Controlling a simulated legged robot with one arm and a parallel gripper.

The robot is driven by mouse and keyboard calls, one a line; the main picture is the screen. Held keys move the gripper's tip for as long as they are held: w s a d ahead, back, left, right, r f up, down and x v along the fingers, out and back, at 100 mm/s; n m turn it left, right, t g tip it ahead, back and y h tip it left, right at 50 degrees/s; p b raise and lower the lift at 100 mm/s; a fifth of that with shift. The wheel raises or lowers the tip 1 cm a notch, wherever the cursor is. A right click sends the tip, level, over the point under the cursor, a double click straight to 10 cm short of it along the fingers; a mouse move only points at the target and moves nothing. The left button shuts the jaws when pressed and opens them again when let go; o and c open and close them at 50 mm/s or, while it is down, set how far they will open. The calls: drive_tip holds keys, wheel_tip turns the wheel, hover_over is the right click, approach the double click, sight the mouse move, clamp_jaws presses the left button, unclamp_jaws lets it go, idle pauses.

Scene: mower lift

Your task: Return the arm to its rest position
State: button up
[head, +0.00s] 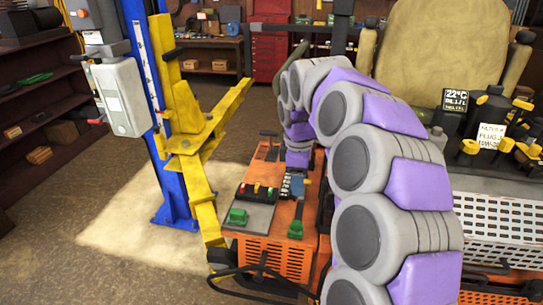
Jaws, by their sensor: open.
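My arm, with grey rounded joints and purple covers, rises from the bottom right of the head view. It arches up and away, then bends down near the middle. Its far end is partly covered by its own nearer links.
A blue lift post (178,180) with yellow arms (205,128) stands left of my arm. An orange box-like unit (268,252) with green and red controls lies below it. A beige mower seat (440,55) and yellow-knobbed levers (470,147) are close on the right. Shelves (30,105) line the left.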

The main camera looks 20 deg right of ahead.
drive_tip(key=s+a+f+m+b, duration=0.15)
drive_tip(key=s+a+m, duration=0.25)
drive_tip(key=s+a, duration=0.9)
drive_tip(key=s+f+m+g, duration=0.1)
drive_tip(key=s+f+m, duration=0.2)
drive_tip(key=s, duration=0.6)
drive_tip(key=s+a+f+m+g, duration=0.1)
drive_tip(key=s+f+m, duration=0.3)
drive_tip(key=s, duration=0.6)
drive_tip(key=shift+a+f+y, duration=0.25)
drive_tip(key=shift+f+y, duration=0.05)
drive_tip(key=shift+f, duration=0.3)
drive_tip(key=shift+c, duration=0.2)
drive_tip(key=shift+c, duration=0.5)
drive_tip(key=shift+d, duration=0.2)
